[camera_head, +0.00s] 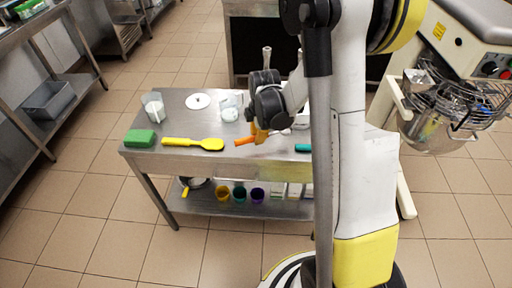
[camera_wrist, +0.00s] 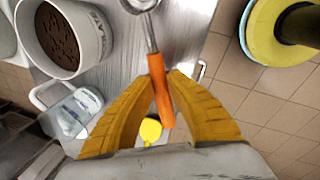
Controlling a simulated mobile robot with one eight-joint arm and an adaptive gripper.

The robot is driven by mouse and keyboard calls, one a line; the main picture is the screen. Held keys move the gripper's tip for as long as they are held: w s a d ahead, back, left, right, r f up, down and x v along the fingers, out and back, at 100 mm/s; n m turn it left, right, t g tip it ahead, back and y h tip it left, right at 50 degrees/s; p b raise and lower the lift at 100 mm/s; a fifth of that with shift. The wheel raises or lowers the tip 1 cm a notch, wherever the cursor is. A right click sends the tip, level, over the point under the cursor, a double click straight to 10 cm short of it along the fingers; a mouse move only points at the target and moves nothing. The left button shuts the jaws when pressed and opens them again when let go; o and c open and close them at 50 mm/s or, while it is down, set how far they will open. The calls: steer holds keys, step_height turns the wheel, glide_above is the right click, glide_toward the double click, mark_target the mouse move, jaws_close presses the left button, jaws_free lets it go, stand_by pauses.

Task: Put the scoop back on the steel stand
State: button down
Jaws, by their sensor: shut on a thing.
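The scoop (camera_wrist: 161,93) has an orange handle and a metal shaft, and a shiny metal head partly cut off at the top edge of the wrist view. My gripper (camera_wrist: 162,82) has yellow fingers closed on the orange handle. In the head view my gripper (camera_head: 258,134) is over the front part of the steel table, and the orange handle (camera_head: 244,141) sticks out to its left. I cannot clearly pick out the steel stand; my arm hides part of the table's right side.
A white tub with dark brown contents (camera_wrist: 98,45) is at upper left. A mixer bowl (camera_head: 432,130) stands right.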

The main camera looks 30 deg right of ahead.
mark_target(256, 149)
steer(key=shift+w+a+f, duration=0.1)
steer(key=shift+a+f, duration=0.05)
steer(key=shift+f, duration=0.1)
steer(key=b+x, duration=0.1)
steer(key=x, duration=0.1)
steer(key=b+x, duration=0.1)
steer(key=shift+s+f, duration=0.3)
steer(key=shift+f, duration=0.2)
steer(key=shift+r, duration=0.1)
steer(key=c, duration=1.5)
jaws_free()
